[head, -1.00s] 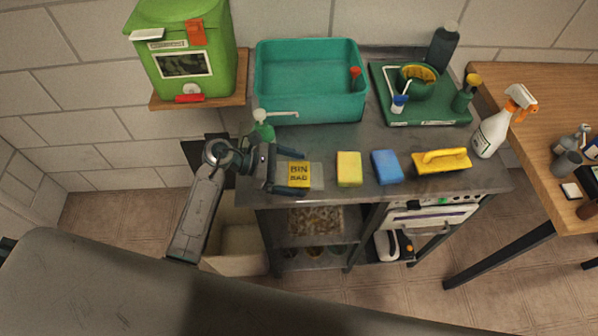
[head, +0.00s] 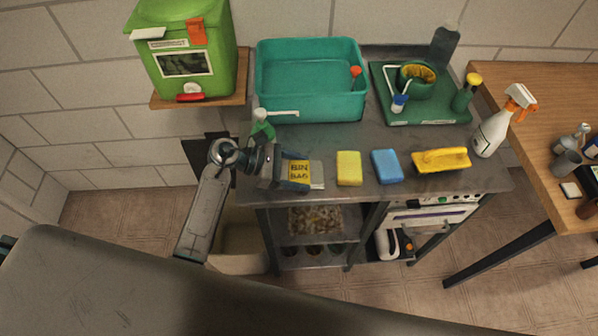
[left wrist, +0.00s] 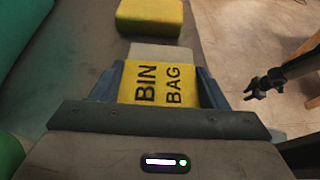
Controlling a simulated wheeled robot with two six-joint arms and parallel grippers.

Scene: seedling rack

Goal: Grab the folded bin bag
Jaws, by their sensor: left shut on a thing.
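The folded bin bag (head: 300,172) is a flat grey packet with a yellow label reading "BIN BAG". It lies at the front left of the metal counter in the head view. It also shows in the left wrist view (left wrist: 158,84), between the two fingers. My left gripper (head: 296,172) is shut on the bag, one finger along each side of the label. In the left wrist view the fingers (left wrist: 162,84) press the label's two sides, and the grey end sticks out beyond them. Whether the bag touches the counter is hard to tell.
A yellow sponge (head: 349,168), a blue sponge (head: 387,166) and a yellow brush (head: 441,160) lie in a row to the right. Behind stands a teal basin (head: 311,112), with a green soap bottle (head: 262,128) at its left front corner. A spray bottle (head: 490,132) stands at the right.

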